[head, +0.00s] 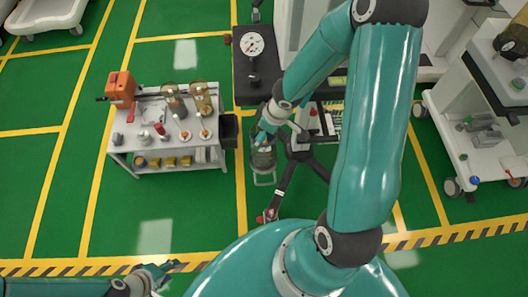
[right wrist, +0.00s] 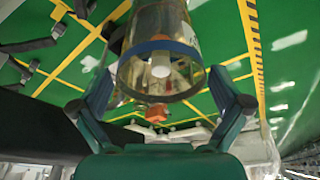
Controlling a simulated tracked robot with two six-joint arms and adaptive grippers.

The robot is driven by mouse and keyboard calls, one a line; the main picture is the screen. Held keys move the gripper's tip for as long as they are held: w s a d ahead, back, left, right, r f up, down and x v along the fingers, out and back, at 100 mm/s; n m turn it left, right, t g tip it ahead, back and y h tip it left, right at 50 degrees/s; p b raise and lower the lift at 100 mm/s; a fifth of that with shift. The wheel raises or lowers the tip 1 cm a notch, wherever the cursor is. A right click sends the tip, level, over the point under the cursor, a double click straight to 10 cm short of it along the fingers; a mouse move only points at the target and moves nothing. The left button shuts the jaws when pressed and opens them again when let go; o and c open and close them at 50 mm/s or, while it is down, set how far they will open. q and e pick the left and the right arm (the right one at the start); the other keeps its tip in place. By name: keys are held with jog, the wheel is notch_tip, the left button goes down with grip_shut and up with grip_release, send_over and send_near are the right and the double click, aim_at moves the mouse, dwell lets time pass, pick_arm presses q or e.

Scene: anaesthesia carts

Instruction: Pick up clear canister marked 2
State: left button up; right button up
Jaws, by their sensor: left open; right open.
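A clear canister (head: 263,160) is low beside the dark machine in the head view, partly hidden by my right gripper (head: 266,139). In the right wrist view a clear canister (right wrist: 160,55) with a blue band shows between the two spread fingers of my right gripper (right wrist: 165,100). The fingers stand on either side of it and look apart from its wall. No number on it can be read. My left gripper (head: 166,269) is open and empty at the bottom left of the head view, away from the canister.
A white cart (head: 128,140) on the left carries an orange box (head: 120,89), two clear jars (head: 174,100) and small tools. A dark machine (head: 247,70) with a gauge stands at the centre. Another white cart (head: 490,165) is at right. Green floor at left is open.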

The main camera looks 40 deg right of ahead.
jog(key=b+x, duration=0.1)
jog(key=x, duration=0.2)
jog(key=shift+w+a+f+b, duration=0.1)
jog(key=shift+f+b, duration=0.1)
jog(key=shift+b, duration=0.1)
pick_arm(q)
notch_tip(320, 180, down, 2)
jog(key=shift+f, duration=0.2)
pick_arm(e)
jog(key=shift+r, duration=0.1)
jog(key=c, duration=1.6)
jog(key=shift+c, duration=0.4)
jog(key=shift+r, duration=0.1)
